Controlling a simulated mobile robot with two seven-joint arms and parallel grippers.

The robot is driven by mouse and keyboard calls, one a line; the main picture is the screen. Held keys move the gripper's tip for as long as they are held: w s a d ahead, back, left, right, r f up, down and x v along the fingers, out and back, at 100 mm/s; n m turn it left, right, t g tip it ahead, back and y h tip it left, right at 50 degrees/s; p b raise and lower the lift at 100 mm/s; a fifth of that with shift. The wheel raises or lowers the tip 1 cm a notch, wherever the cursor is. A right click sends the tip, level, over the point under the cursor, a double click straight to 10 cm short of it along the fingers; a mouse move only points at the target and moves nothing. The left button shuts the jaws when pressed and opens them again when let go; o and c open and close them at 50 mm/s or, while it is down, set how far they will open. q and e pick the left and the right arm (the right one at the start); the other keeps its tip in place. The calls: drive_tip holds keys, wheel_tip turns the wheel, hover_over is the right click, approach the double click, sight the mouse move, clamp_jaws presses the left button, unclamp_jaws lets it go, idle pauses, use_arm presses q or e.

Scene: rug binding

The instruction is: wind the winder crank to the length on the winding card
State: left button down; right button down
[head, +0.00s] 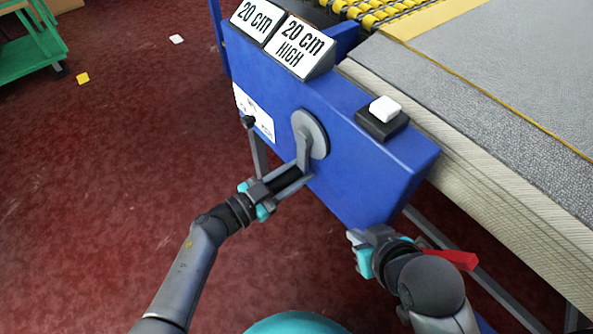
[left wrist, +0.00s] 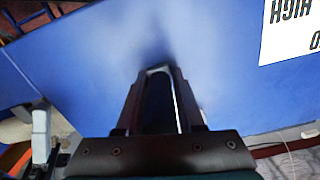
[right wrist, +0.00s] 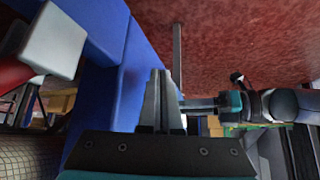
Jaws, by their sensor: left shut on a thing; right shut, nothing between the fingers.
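The blue winder (head: 345,150) stands in the middle of the head view. Its crank (head: 311,132) has a grey disc on the front face, with the arm hanging down to a dark handle (head: 286,180). My left gripper (head: 298,176) is shut on that handle; the dark handle also shows between the fingers in the left wrist view (left wrist: 158,103). The winding card (head: 300,47) reads "20 cm HIGH", beside a "20 cm" sign (head: 254,16) on top of the winder. My right gripper (head: 354,240) is shut and empty below the winder's lower right corner.
A white button (head: 385,108) on a black base sits on the winder's top right. A red bar (head: 450,260) is close beside my right gripper. A table with a grey rug (head: 510,90) fills the right. A green cart (head: 30,45) stands far left; the red floor is mostly open.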

use_arm(q)
drive_tip(key=shift+w+a, duration=0.25)
drive_tip(key=shift+w+a+r+p, duration=0.1)
drive_tip(key=shift+w+a+p, duration=0.15)
drive_tip(key=shift+w+p, duration=0.1)
use_arm(e)
drive_tip(key=shift+s+d+r+g+h, duration=0.2)
drive_tip(key=shift+s+d+g+h, duration=0.1)
drive_tip(key=shift+s+d+g, duration=0.45)
use_arm(q)
drive_tip(key=c, duration=0.6)
unclamp_jaws()
drive_tip(key=shift+s+d, duration=0.1)
use_arm(e)
drive_tip(key=shift+w, duration=0.1)
use_arm(q)
drive_tip(key=shift+s, duration=0.1)
